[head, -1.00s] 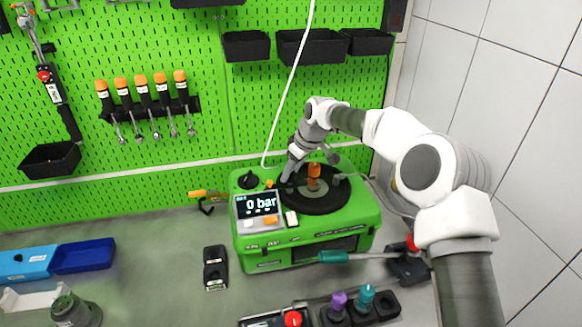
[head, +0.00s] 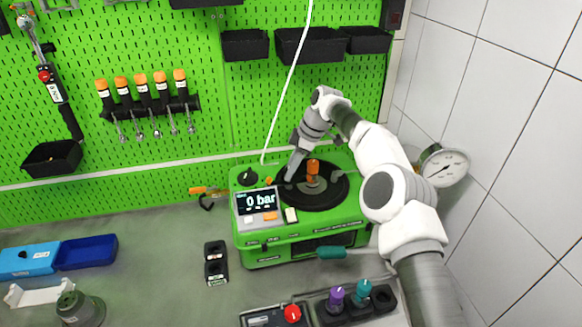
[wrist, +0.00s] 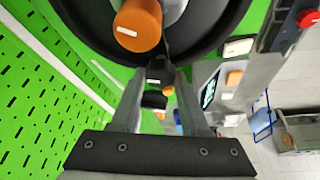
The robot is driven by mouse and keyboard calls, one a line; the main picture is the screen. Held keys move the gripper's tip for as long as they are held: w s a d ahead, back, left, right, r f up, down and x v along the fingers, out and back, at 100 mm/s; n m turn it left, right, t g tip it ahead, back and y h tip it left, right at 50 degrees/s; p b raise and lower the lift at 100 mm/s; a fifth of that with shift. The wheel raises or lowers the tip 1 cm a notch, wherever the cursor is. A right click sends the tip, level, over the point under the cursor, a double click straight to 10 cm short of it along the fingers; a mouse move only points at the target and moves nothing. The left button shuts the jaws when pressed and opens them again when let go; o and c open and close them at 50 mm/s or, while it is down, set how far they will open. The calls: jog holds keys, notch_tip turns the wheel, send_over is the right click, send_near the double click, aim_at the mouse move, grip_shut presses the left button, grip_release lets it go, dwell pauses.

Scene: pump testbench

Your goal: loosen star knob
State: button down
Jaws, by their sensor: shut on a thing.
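The green pump testbench (head: 290,240) stands on the bench, with a round black lid (head: 325,198) on top. An orange knob (head: 313,167) stands at the lid's middle; it also shows large in the wrist view (wrist: 138,25). My gripper (head: 289,178) reaches down to the left edge of the lid. In the wrist view its fingers (wrist: 160,76) close on a small dark piece at the lid's rim. This appears to be the star knob, but its shape is mostly hidden by the fingers.
A display (head: 257,202) reads 0 bar, left of the lid. A black knob (head: 247,177) stands behind it. A round gauge (head: 444,166) is at the right wall. Bare bench (head: 150,250) is at left.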

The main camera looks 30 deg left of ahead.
jog(key=shift+n, duration=0.3)
dwell(0.4)
jog(key=shift+c, duration=2)
grip_release()
jog(key=shift+r, duration=0.1)
